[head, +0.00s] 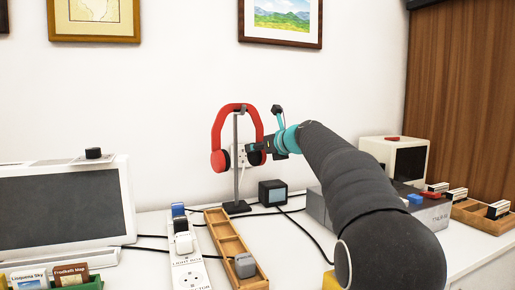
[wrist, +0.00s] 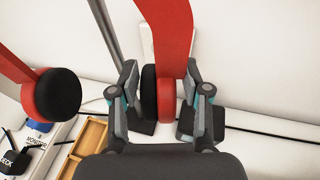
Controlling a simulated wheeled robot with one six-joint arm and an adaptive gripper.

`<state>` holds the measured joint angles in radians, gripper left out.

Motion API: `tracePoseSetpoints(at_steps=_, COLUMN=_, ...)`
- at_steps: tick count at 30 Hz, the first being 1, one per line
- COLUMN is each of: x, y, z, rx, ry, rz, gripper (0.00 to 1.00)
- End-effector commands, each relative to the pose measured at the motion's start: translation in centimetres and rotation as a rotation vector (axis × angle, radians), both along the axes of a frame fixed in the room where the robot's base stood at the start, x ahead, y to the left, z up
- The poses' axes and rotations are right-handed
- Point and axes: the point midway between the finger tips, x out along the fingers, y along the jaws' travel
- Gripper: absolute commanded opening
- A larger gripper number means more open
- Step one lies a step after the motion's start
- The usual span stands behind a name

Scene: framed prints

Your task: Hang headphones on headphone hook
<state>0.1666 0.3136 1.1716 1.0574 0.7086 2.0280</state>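The red headphones (head: 218,130) with black ear pads are at the top of the dark headphone stand (head: 236,170). The band's top is at the hook, and the cups hang either side of the post. I cannot fully tell how the band sits on the hook. In the wrist view, the red band and near cup (wrist: 166,98) lie between the fingers of my gripper (wrist: 164,125). The fingers are apart, with a gap at the right finger. The other cup (wrist: 58,95) hangs at left. In the head view, my gripper (head: 262,148) is beside the right cup, partly hidden.
A wooden tray (head: 232,243) and a power strip (head: 187,262) lie in front of the stand. A small dark cube (head: 273,193) stands right of its base, among black cables. A monitor (head: 65,205) is at left. A wall socket is behind the headphones.

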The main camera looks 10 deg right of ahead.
Motion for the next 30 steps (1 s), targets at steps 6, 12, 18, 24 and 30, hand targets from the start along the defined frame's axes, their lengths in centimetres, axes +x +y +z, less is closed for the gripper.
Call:
tracePoseSetpoints(at_steps=6, x=0.0, y=0.0, z=0.0, rx=0.000, ry=0.000, rz=0.000, gripper=0.66)
tracePoseSetpoints(at_steps=12, x=-0.2, y=-0.2, z=0.0, rx=-0.001, ry=0.001, rz=-0.001, gripper=0.66)
tracePoseSetpoints(at_steps=18, x=-2.5, y=-1.3, z=0.8, rx=0.000, ry=-0.001, rz=-0.002, gripper=0.66)
tracePoseSetpoints(at_steps=24, x=-6.0, y=-3.0, z=1.8, rx=0.000, ry=-0.001, rz=-0.003, gripper=0.66)
tracePoseSetpoints(at_steps=30, x=-8.8, y=-4.4, z=2.6, rx=0.001, ry=-0.001, rz=-0.003, gripper=0.66)
